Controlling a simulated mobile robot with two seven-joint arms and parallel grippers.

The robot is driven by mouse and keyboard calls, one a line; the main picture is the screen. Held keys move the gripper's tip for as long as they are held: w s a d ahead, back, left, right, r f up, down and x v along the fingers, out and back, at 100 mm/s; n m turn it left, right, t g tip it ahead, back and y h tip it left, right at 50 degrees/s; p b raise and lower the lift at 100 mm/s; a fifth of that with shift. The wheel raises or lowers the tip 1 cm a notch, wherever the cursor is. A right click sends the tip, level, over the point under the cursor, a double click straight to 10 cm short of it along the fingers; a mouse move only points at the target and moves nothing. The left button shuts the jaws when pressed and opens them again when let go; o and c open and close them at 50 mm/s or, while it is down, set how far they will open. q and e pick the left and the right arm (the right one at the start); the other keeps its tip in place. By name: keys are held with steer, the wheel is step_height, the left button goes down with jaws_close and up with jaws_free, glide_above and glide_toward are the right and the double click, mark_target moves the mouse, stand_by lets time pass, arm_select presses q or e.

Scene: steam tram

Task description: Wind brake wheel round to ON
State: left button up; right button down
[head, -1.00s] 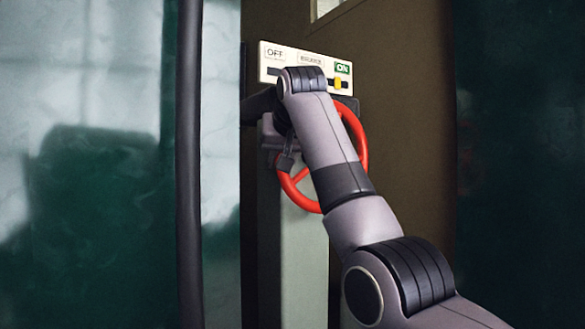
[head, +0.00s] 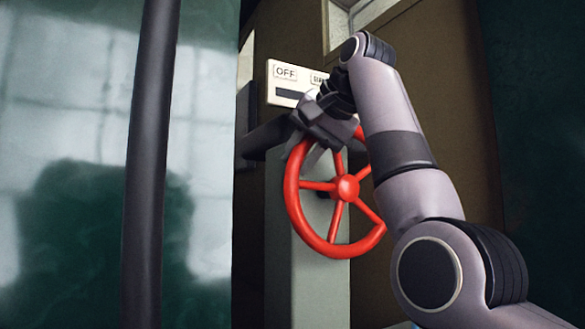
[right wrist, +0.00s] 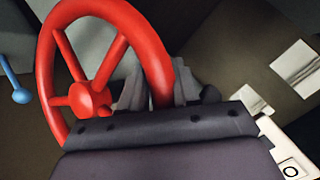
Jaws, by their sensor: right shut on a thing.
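The red brake wheel (head: 337,247) stands in front of a pale green post in the head view, its hub and several spokes showing. My right gripper (head: 303,150) is shut on the upper left part of its rim. In the right wrist view the wheel (right wrist: 105,12) fills the left half, and the jaws (right wrist: 160,92) close around the rim. The white plate (head: 285,97) above the wheel shows OFF at its left end. My arm hides the plate's right end, including any pointer there. My left gripper is not in view.
A dark vertical pole (head: 150,180) stands at left before a green and pale wall. The post (head: 305,270) carries the wheel. A brown panel (head: 440,110) lies behind my right arm. A blue-knobbed lever (right wrist: 20,95) shows in the right wrist view.

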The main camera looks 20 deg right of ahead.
steer(key=shift+d+r+m+y+p, duration=0.5)
steer(key=shift+d+r+y+p, duration=0.3)
steer(key=shift+r, duration=0.15)
steer(key=c, duration=0.9)
jaws_free()
steer(key=v, duration=0.7)
steer(key=shift+b, duration=0.3)
steer(key=shift+s, duration=0.1)
